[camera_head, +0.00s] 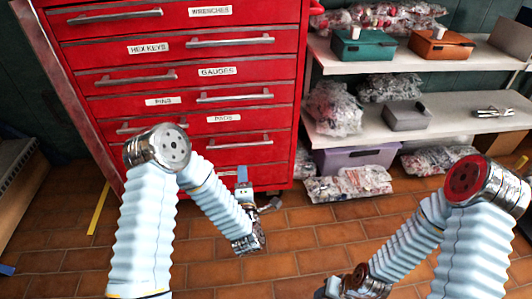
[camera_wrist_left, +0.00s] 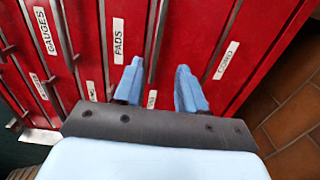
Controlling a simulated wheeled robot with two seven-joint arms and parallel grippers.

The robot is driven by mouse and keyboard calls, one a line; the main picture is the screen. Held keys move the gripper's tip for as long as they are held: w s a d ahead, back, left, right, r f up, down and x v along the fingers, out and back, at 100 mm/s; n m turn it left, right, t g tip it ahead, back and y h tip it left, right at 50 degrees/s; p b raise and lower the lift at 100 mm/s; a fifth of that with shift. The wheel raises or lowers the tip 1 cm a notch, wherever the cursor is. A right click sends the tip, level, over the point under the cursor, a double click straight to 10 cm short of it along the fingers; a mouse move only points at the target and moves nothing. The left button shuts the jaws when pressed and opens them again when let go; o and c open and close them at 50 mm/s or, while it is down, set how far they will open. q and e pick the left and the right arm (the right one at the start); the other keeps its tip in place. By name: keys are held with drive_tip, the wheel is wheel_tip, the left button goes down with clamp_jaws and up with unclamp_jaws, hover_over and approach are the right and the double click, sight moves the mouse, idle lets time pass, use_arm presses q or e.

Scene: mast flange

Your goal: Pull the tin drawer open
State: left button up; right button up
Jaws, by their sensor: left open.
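The red cabinet (camera_head: 280,60) has several shut drawers with bar handles. No label reading "tin" is legible. The drawer below PADS has a silver handle (camera_head: 239,139), also in the left wrist view (camera_wrist_left: 156,32). Its label (camera_wrist_left: 152,98) is mostly hidden behind my fingers. My left gripper (camera_head: 243,184) is low in front of the cabinet. In the left wrist view my left gripper (camera_wrist_left: 160,84) is open and empty. Its blue fingertips point at the drawer fronts, with that handle beyond the gap between them. I cannot tell the distance.
Nearby drawers read PADS (camera_wrist_left: 118,40) and CORD (camera_wrist_left: 227,60). Shelves (camera_head: 460,112) at right hold a teal bin (camera_head: 362,45), an orange bin (camera_head: 440,45) and bagged items. A purple bin (camera_head: 350,158) stands low beside the cabinet. The tiled floor (camera_head: 290,240) in front is clear.

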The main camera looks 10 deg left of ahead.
sight(240, 147)
use_arm(q)
drive_tip(key=p+x, duration=0.1)
drive_tip(key=x, duration=1.2)
drive_tip(key=shift+w+a, duration=0.1)
drive_tip(key=shift+w, duration=0.2)
clamp_jaws()
